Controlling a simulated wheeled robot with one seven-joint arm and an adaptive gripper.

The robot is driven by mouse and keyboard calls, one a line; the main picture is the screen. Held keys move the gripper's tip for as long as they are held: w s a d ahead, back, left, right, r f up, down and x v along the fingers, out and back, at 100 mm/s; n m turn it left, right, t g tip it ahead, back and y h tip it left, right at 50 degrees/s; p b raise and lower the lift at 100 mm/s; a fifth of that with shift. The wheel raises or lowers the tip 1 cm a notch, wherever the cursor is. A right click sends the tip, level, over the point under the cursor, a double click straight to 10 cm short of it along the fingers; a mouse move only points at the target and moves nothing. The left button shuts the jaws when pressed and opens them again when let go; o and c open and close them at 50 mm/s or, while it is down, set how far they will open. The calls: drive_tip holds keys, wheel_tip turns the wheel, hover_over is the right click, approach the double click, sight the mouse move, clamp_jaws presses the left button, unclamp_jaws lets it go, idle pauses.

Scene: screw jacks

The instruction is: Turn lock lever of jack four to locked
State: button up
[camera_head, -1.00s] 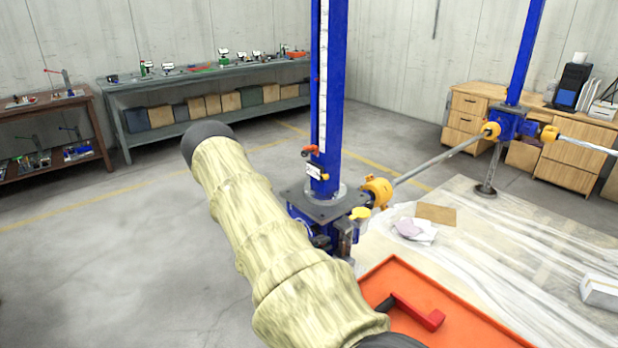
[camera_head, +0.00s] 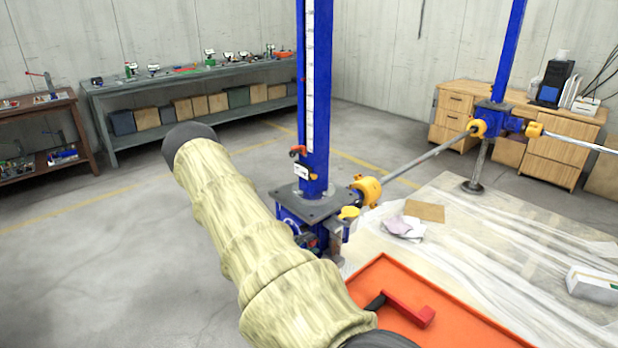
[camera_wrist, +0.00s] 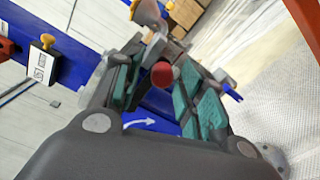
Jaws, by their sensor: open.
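A blue screw jack column (camera_head: 314,90) with a white scale stands in the middle of the head view, on a dark plate above a blue gearbox. An orange-red lever (camera_head: 298,152), a small label plate and a yellow knob are on its lower part. In the wrist view a round red knob (camera_wrist: 163,75) sits between the open fingers of my gripper (camera_wrist: 165,58), which have teal pads. I cannot tell whether they touch it. A blue surface with a white curved arrow (camera_wrist: 140,123) lies behind.
An orange tray (camera_head: 455,312) with a red-handled tool (camera_head: 410,308) is close at the lower right. A shaft (camera_head: 425,158) joins the jack to another blue column (camera_head: 508,60). Plastic sheeting covers the floor at right. A workbench (camera_head: 190,85) stands at back left; the left floor is clear.

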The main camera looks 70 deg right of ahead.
drive_tip(key=v, duration=1)
drive_tip(key=shift+w+a, duration=0.15)
drive_tip(key=shift+a, duration=0.25)
drive_tip(key=shift+f, duration=0.1)
drive_tip(key=w+a+f+n+t+y, duration=0.1)
drive_tip(key=w+a+f+t+y, duration=0.2)
drive_tip(key=a+f+t, duration=0.6)
drive_tip(key=w+a+f+n+t+y, duration=0.25)
drive_tip(key=w+a+f, duration=0.2)
drive_tip(key=a, duration=0.85)
drive_tip(key=s+a+f+g+y, duration=0.1)
drive_tip(key=s+a+y, duration=0.2)
drive_tip(key=s+a, duration=0.3)
drive_tip(key=s+a+f+m+g+y, duration=0.1)
drive_tip(key=s+a+y, duration=0.3)
drive_tip(key=a, duration=0.9)
drive_tip(key=s+a+f+m+g+y, duration=0.1)
drive_tip(key=s+a+y, duration=0.2)
drive_tip(key=s+a, duration=0.5)
drive_tip(key=shift+s+a+f, duration=0.3)
drive_tip(key=shift+s+a, duration=0.05)
drive_tip(key=shift+a, duration=0.5)
